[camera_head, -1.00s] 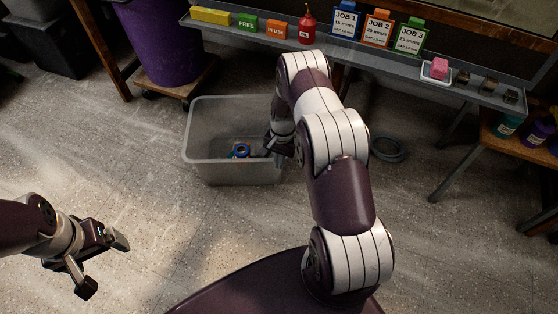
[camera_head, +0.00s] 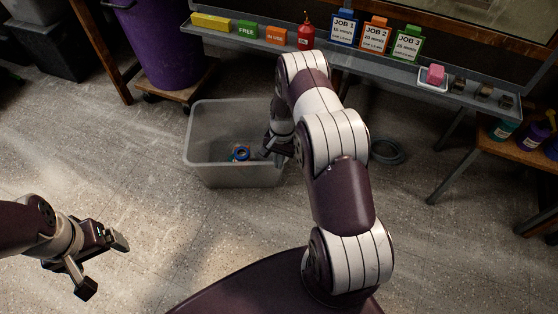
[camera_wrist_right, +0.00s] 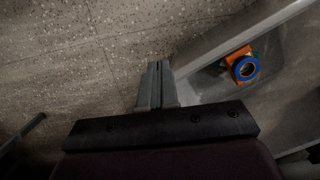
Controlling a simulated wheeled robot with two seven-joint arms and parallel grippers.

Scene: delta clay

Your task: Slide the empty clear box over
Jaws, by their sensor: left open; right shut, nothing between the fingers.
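The grey translucent box (camera_head: 233,176) stands upright on the floor near the middle of the head view. It is not empty: an orange thing with a blue ring (camera_head: 241,153) lies inside, also seen in the right wrist view (camera_wrist_right: 244,66). My right gripper (camera_head: 274,150) is at the box's right side in the head view, partly hidden by my arm. In the right wrist view its shut, empty fingers (camera_wrist_right: 155,83) are close beside the box's wall (camera_wrist_right: 240,40); I cannot tell whether they touch. My left gripper (camera_head: 103,265) is open and empty over the floor at lower left.
A shelf (camera_head: 375,69) with labels, a red bottle (camera_head: 306,33) and job cards runs behind the box. A purple bin (camera_head: 164,42) stands back left. A dark ring (camera_head: 386,151) lies on the floor at right. Floor left of the box is clear.

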